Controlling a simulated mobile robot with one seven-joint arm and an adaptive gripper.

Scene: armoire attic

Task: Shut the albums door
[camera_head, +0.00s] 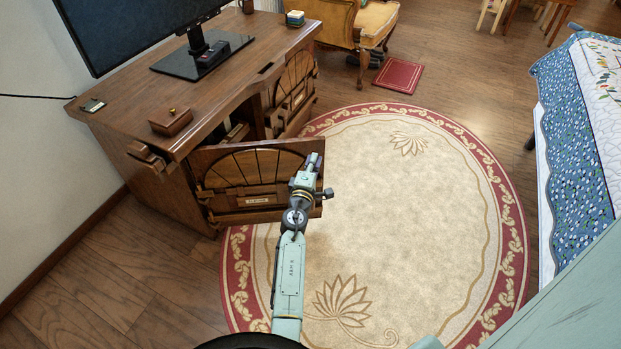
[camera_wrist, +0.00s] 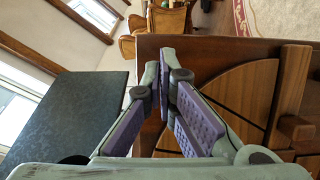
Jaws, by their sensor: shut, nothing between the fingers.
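A wooden cabinet door (camera_head: 240,180) with a dark fan-shaped panel stands open at the front of the desk-like cabinet (camera_head: 205,88). It carries a small label plate (camera_head: 257,201) whose text is too small to read. I take it as the albums door. My gripper (camera_head: 316,162) is shut and empty at the door's free right edge, overlapping it in the picture; I cannot tell whether they touch. In the wrist view, my gripper's purple-padded fingers (camera_wrist: 163,75) are together, in front of the wooden door face (camera_wrist: 228,90). The compartment is partly hidden behind the door.
A second fan-panelled door (camera_head: 292,88) is farther right on the cabinet. A television (camera_head: 130,25) and a small wooden box (camera_head: 170,121) stand on top. A round rug (camera_head: 400,220) covers open floor at right. A chair (camera_head: 370,22) and a bed (camera_head: 590,120) stand beyond.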

